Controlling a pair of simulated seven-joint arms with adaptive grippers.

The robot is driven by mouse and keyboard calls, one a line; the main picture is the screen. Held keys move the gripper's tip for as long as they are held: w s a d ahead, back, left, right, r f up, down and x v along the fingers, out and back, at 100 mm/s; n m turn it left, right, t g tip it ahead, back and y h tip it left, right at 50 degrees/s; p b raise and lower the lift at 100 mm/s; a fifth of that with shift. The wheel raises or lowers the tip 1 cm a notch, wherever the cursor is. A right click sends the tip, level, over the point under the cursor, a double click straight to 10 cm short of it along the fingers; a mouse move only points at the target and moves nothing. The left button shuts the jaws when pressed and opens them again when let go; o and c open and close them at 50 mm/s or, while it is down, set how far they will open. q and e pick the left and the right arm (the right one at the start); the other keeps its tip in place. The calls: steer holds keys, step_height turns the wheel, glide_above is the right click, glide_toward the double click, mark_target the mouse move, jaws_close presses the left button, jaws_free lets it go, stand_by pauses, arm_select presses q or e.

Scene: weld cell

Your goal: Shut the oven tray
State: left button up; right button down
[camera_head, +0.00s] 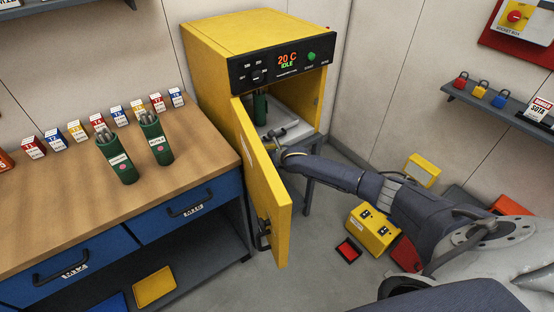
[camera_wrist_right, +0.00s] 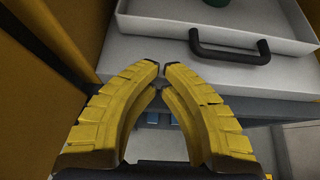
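The yellow oven (camera_head: 210,50) stands at the back with its door (camera_head: 266,185) swung wide open. The pale grey oven tray (camera_head: 297,128) is partly out of the oven opening and bears a dark green canister (camera_head: 260,107). In the right wrist view the tray's front wall (camera_wrist_right: 145,46) has a black bar handle (camera_wrist_right: 230,55). My right gripper (camera_wrist_right: 161,69) has its yellow fingertips nearly together, with nothing seen between them. It is just in front of the tray's front wall, left of the handle; I cannot tell whether it touches. My left gripper is out of view.
The open door stands close on the left of my right arm. The wooden bench (camera_head: 60,215) at the left bears two green canisters (camera_head: 118,160) and several small labelled boxes.

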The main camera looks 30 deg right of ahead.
steer(key=s+f+v, duration=0.1)
steer(key=v, duration=1.2)
steer(key=shift+f, duration=0.3)
